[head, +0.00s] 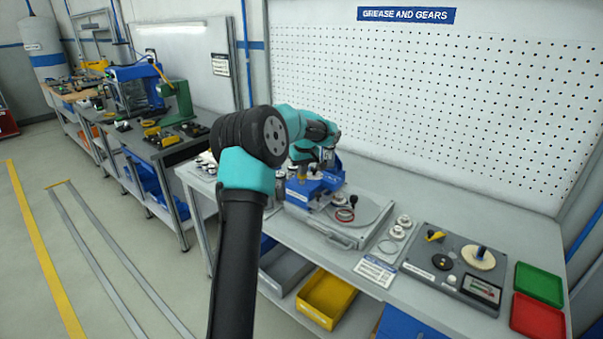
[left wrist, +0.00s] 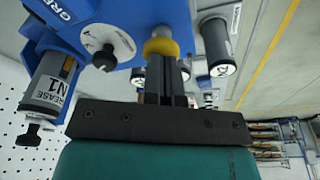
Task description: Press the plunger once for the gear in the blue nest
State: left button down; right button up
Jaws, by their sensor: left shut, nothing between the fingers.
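My left gripper (head: 304,168) reaches over the blue grease station (head: 312,187) on the bench. In the left wrist view its fingers (left wrist: 166,72) are shut and empty. Their tips are at the yellow plunger cap (left wrist: 160,47) on the blue station body (left wrist: 130,15); I cannot tell whether they press on it. A white disc (left wrist: 108,45) with a dark knob sits beside the plunger. A grey grease cartridge marked N1 (left wrist: 50,82) stands to the left, another cartridge (left wrist: 215,45) to the right. The nest and its gear are not clearly visible, partly hidden by my arm. My right gripper is not in view.
A pegboard (head: 440,100) stands behind. A yellow bin (head: 327,298) is below.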

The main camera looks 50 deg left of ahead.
pick_arm(q)
jog(key=shift+f, duration=0.8)
jog(key=shift+w+a+v, duration=0.1)
jog(key=shift+a+v, duration=0.15)
jog(key=shift+v, duration=0.95)
jog(key=shift+w+a+v, duration=0.1)
jog(key=shift+a+v, duration=0.1)
jog(key=shift+v, duration=1.05)
jog(key=shift+w+a+v, duration=0.1)
jog(key=shift+a+v, duration=0.15)
jog(key=shift+v, duration=0.95)
jog(key=shift+r, duration=0.2)
